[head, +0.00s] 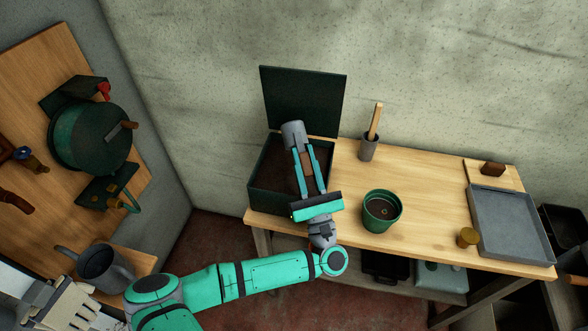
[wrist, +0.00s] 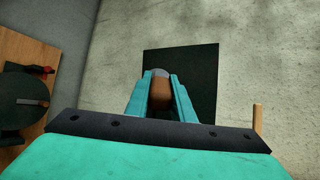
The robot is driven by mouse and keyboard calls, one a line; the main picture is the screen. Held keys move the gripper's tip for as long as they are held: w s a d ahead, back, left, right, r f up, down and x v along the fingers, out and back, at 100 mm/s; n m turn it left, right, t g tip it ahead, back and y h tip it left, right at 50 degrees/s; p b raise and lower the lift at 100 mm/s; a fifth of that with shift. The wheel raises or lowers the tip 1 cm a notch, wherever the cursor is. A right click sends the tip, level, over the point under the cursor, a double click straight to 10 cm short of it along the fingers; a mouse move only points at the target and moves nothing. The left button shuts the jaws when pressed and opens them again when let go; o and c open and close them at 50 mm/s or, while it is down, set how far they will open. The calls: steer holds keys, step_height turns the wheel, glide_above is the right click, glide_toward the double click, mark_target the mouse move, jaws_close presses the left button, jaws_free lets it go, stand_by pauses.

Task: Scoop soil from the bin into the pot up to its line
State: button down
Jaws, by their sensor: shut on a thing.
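My gripper (head: 301,158) is shut on the scoop (head: 293,132), holding it over the soil bin; it also shows in the wrist view (wrist: 160,82). The scoop's brown handle (wrist: 160,98) lies between the fingers, and its grey end points away from me. I cannot tell whether the scoop holds soil. The dark bin (head: 262,205) stands at the bench's left end with its lid (head: 303,98) raised and brown soil (head: 321,158) inside.
A yellow-brown jar (head: 467,237) and a grey tray (head: 514,232) are at the right. A watering can (head: 105,268) stands at lower left. The bench between cup and tray is clear.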

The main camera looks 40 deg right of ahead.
steer(key=shift+s+a+f+t, duration=0.1)
steer(key=shift+s+f+t, duration=0.15)
steer(key=shift+f+t, duration=0.25)
steer(key=shift+f+h, duration=0.1)
steer(key=shift+h, duration=0.3)
steer(key=shift+w+d+r+g+y, duration=0.2)
steer(key=shift+w+g, duration=0.1)
steer(key=shift+g, duration=0.25)
steer(key=shift+w+d+r+g+y, duration=0.1)
steer(key=shift+w+g+y, duration=0.15)
steer(key=shift+g, duration=0.3)
steer(key=shift+w+d+r+g, duration=0.1)
steer(key=shift+w+r+g, duration=0.2)
steer(key=shift+g, duration=0.2)
steer(key=shift+r, duration=0.1)
